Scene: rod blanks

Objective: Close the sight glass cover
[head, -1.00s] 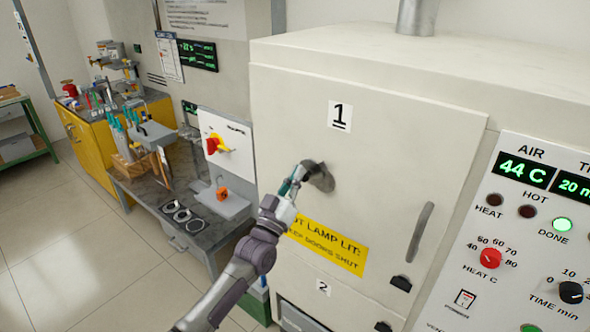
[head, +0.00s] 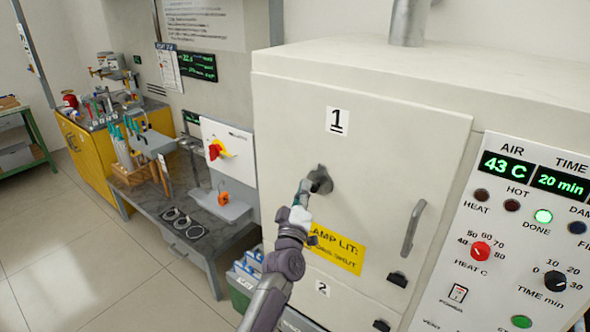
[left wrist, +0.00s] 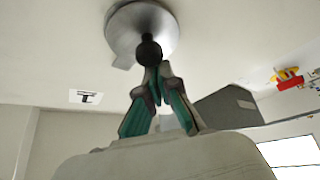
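The sight glass cover (left wrist: 128,32) is a round metal disc with a dark ball knob (left wrist: 149,50) in the left wrist view. In the head view the cover (head: 321,178) is a small grey disc on the upper door, below the number 1. My left gripper (head: 308,185) is right at it. In the left wrist view its green-padded fingers (left wrist: 157,72) converge close together at the near side of the knob. The ball overlaps the fingertips there, so I cannot tell whether they clasp it. The sight glass itself cannot be made out. My right gripper is out of view.
The cream cabinet door (head: 400,140) has a vertical handle (head: 414,229) to the right of the cover. A yellow warning label (head: 338,250) is below, partly behind my arm. A control panel (head: 510,250) stands at the right and a grey bench (head: 205,230) at the left.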

